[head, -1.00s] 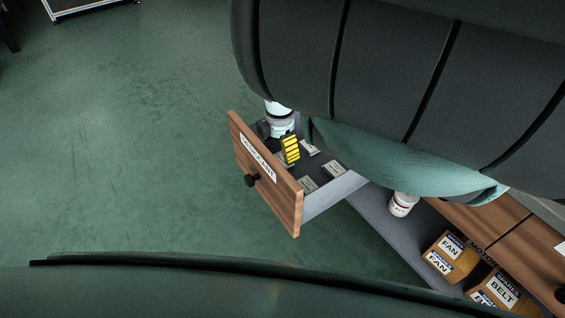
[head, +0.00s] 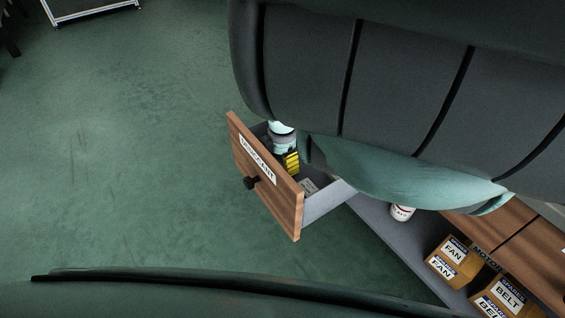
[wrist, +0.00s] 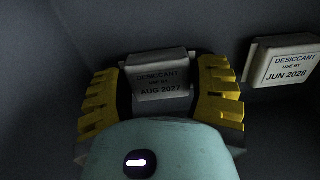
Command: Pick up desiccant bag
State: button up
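In the wrist view a small grey desiccant bag (wrist: 158,78), labelled "USE BY AUG 2027", lies between the yellow fingertips of my gripper (wrist: 162,98). The fingers stand open, one on each side of the bag, with little room to spare; contact is not clear. A second desiccant bag (wrist: 291,62), labelled "JUN 2028", lies to the right, outside the fingers. In the head view my gripper (head: 291,162) is down inside the open drawer (head: 264,178) labelled "DESICCANT". One bag (head: 308,187) shows there beside it; my arm hides the others.
The drawer's wooden front and grey side walls (head: 326,199) stand close around my gripper. To the right, a white container (head: 402,212) and spare-part boxes labelled "FAN" (head: 453,262) and "BELT" (head: 507,295) sit on a grey surface.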

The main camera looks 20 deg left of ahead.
jog(key=c, duration=0.6)
jog(key=shift+r, duration=0.15)
notch_tip(320, 180, up, 18)
jog(key=p, duration=0.7)
jog(key=shift+p, duration=0.4)
